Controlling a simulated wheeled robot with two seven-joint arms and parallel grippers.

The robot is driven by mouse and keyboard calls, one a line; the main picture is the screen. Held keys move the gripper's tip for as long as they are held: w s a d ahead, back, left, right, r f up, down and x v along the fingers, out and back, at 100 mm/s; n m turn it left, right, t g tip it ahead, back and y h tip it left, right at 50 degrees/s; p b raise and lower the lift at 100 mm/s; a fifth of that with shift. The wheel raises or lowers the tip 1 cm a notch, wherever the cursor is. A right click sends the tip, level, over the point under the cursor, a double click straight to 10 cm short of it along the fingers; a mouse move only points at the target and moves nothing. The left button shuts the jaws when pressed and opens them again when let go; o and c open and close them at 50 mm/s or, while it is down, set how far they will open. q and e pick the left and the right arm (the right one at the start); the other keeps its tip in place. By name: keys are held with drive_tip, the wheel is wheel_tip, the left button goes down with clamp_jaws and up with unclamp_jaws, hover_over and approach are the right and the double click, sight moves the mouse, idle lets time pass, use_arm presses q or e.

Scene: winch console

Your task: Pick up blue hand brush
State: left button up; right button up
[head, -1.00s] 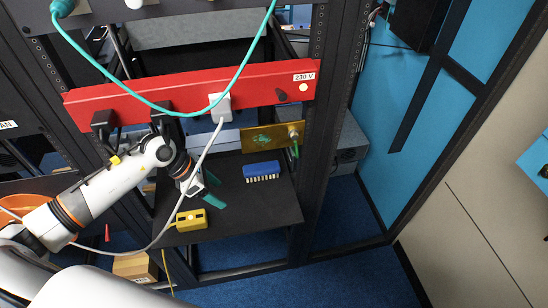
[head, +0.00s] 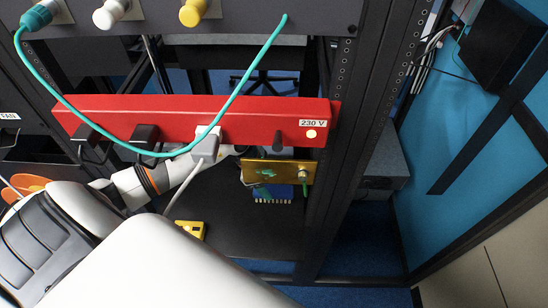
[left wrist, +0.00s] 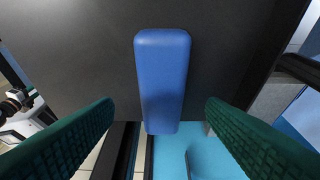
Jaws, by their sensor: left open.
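In the left wrist view the brush's smooth blue back (left wrist: 162,75) fills the middle. My left gripper (left wrist: 160,104) is open, its green padded fingers on either side of the lower part of the brush, with gaps to both sides.
The red 230 V power strip (head: 285,106) with plugs and a teal cable (head: 240,85) crosses above the shelf. Rack posts (head: 335,180) bound the right.

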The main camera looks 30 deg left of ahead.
sight(272, 190)
use_arm(q)
drive_tip(key=shift+w+d+f, duration=0.1)
drive_tip(key=shift+d+f, duration=0.05)
drive_tip(key=shift+f, duration=0.15)
drive_tip(key=p+x, duration=0.1)
drive_tip(key=x, duration=0.3)
drive_tip(key=shift+f, duration=0.15)
drive_tip(key=shift+w+f, duration=0.1)
drive_tip(key=shift+f, duration=0.35)
use_arm(e)
drive_tip(key=shift+w+r, duration=0.85)
drive_tip(key=shift+s, duration=0.1)
use_arm(q)
drive_tip(key=shift+f, duration=0.25)
use_arm(e)
drive_tip(key=shift+f, duration=0.35)
use_arm(q)
drive_tip(key=c, duration=1.1)
drive_tip(key=shift+r, duration=0.1)
use_arm(e)
drive_tip(key=shift+r, duration=0.1)
